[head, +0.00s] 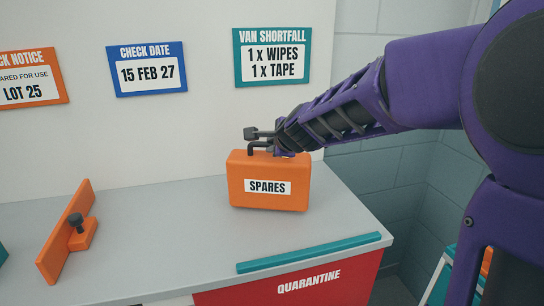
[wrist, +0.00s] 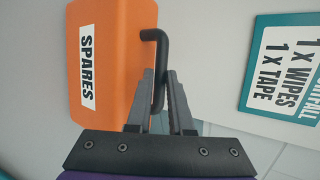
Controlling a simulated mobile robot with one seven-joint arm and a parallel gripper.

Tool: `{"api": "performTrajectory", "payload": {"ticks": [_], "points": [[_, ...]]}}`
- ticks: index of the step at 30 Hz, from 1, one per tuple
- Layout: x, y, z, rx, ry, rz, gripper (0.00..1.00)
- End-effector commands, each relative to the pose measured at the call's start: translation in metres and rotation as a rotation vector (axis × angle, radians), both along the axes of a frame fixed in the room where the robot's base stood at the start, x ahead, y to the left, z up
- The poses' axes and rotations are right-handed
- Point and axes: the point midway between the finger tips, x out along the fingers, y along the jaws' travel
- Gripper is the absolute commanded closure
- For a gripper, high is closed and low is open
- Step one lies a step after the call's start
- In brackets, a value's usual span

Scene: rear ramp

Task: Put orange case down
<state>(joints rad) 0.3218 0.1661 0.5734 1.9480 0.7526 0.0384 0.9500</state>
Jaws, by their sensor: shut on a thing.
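The orange case (head: 269,196) has a white SPARES label and a black handle on top. It is upright at the right end of the grey counter (head: 150,235), above the red QUARANTINE panel; I cannot tell whether its base touches the surface. My gripper (head: 262,140) is shut on the case's black handle. In the wrist view, the fingers of my gripper (wrist: 160,88) close around the handle (wrist: 159,60), with the orange case (wrist: 112,50) to their left.
A teal strip (head: 309,253) runs along the counter's front edge, above the red QUARANTINE panel (head: 300,287). Signs hang on the back wall, including VAN SHORTFALL (head: 271,78). The counter between bar and case is clear.

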Motion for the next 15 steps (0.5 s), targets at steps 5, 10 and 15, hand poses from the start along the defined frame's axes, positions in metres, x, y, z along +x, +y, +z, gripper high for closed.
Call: {"api": "performTrajectory", "payload": {"ticks": [5,10,15], "points": [[0.0012,-0.0009,-0.0093,0.0,-0.008,-0.003,1.0],[0.001,-0.0002,-0.0083,-0.001,-0.008,-0.002,1.0],[0.001,-0.0001,-0.0116,-0.001,-0.007,-0.001,1.0]]}}
